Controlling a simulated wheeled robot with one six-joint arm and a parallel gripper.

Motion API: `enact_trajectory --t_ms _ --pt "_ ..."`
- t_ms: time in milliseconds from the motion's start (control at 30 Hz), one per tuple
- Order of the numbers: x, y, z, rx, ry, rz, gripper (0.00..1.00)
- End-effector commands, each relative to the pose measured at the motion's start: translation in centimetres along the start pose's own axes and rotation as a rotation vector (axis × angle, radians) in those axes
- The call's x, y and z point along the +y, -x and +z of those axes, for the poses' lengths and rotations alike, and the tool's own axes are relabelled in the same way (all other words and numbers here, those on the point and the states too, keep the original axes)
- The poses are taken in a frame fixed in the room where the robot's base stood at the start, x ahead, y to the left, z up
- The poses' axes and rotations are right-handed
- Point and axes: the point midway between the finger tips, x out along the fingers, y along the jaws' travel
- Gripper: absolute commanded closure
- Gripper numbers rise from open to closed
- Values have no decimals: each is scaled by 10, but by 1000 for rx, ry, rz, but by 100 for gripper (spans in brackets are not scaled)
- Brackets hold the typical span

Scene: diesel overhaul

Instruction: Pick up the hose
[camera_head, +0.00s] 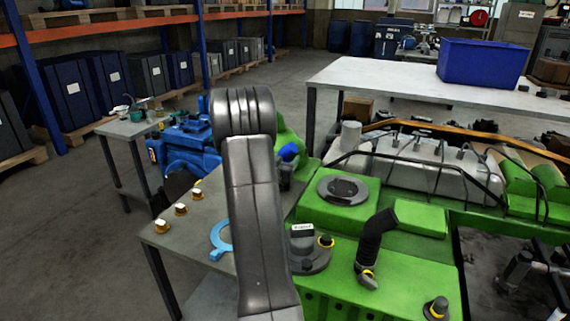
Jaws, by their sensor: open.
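The hose (376,238) is a short, black, ribbed, bent tube on the green engine (410,262), right of centre. Its upper end leans to the right and its lower end has a yellow band near the green surface. My dark grey arm link rises through the middle of the picture, left of the hose and apart from it in the picture. My gripper cannot be made out; the arm link may hide it.
A round grey part with a label (308,248) stands left of the hose. A dark knob (436,308) is to its lower right. A blue bin (482,62) sits on a white table (380,75) behind.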

Motion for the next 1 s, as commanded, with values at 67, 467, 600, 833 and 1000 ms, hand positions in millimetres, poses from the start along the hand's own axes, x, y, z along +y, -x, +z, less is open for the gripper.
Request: enact_trajectory --t_ms 67,467,600,833,1000 --pt "0 0 0 0 0 0 41" --pt "0 0 -1 1 0 0 98" --pt "0 0 -3 2 -1 0 98" --pt "0 0 -38 5 -4 0 98" --pt "0 0 -73 5 -4 1 98"
